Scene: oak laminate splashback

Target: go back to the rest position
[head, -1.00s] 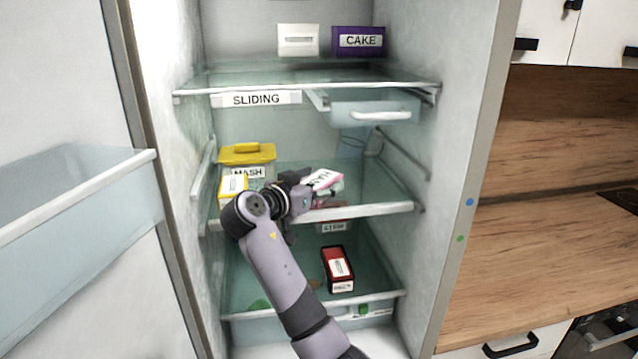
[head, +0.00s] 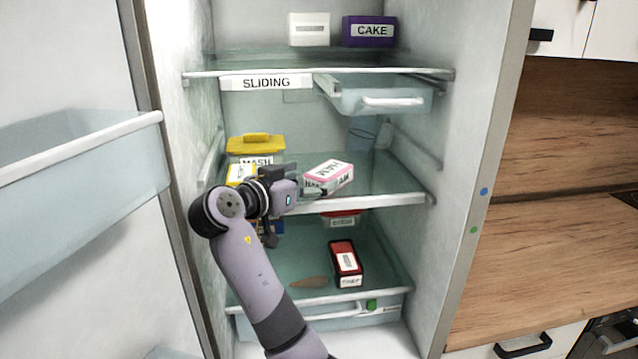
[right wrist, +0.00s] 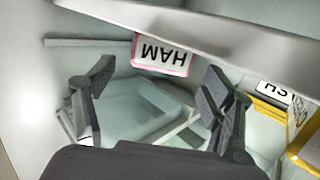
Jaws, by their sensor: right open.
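My right gripper (head: 300,188) is in front of the middle fridge shelf, its arm coming up from below. In the right wrist view my right gripper (right wrist: 158,80) has its fingers spread wide with nothing between them. A pink and white box marked HAM (head: 328,177) lies on the middle shelf just right of the gripper. It also shows in the right wrist view (right wrist: 162,54), beyond the fingers and apart from them. My left gripper is not in view.
The middle glass shelf (head: 390,200) has a yellow-lidded MASH container (head: 256,145) and a yellow-white box (head: 240,173) left of the gripper. A sliding drawer (head: 385,101) hangs above. A red-black box (head: 346,264) is below. An open fridge door stands left.

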